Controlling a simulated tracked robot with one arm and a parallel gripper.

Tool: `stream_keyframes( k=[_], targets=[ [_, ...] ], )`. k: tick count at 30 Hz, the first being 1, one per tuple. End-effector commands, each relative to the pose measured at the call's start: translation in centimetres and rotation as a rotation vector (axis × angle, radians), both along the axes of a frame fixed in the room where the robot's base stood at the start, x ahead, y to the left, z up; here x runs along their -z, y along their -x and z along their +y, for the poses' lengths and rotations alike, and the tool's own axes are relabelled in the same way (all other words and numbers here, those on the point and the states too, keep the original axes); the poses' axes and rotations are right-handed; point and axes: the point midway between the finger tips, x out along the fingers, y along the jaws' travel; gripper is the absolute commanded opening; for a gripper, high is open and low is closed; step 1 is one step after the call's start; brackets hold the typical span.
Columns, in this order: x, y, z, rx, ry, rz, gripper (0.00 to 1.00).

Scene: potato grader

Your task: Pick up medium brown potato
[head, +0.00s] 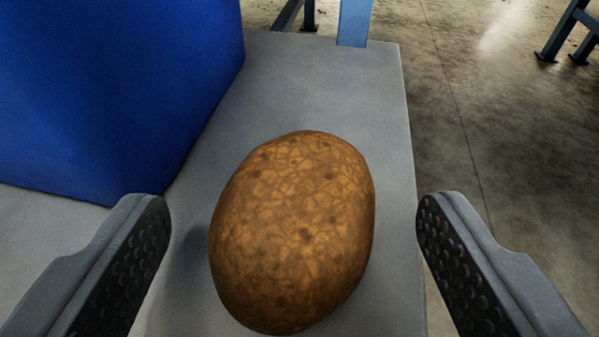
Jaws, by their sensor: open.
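A brown potato (293,235) with a netted, spotted skin lies on a grey surface (320,85) in the head view. It sits between the two fingers of my gripper (293,235), a little right of the left finger and left of the right finger. My gripper is open, with a visible gap on each side of the potato. The textured inner pads of both fingers show, and neither is seen touching the potato. The right finger appears beyond the right edge of the grey surface, over the floor.
A large blue container (110,90) stands on the grey surface at the upper left, near the left finger. A light blue post (354,22) rises at the far edge. The concrete floor (490,130) lies to the right, with dark blue legs (565,30) at the upper right.

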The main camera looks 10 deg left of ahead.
Motion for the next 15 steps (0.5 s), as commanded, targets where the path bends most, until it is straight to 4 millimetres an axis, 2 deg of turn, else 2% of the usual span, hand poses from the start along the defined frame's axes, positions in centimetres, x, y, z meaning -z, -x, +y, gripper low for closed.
stream_keyframes(
  k=[9,15],
  targets=[
    [1.6,-3.8,0.8,-0.003,0.001,-0.002,0.72],
    [1.5,-4.4,0.8,-0.001,-0.001,-0.001,0.72]
  ],
)
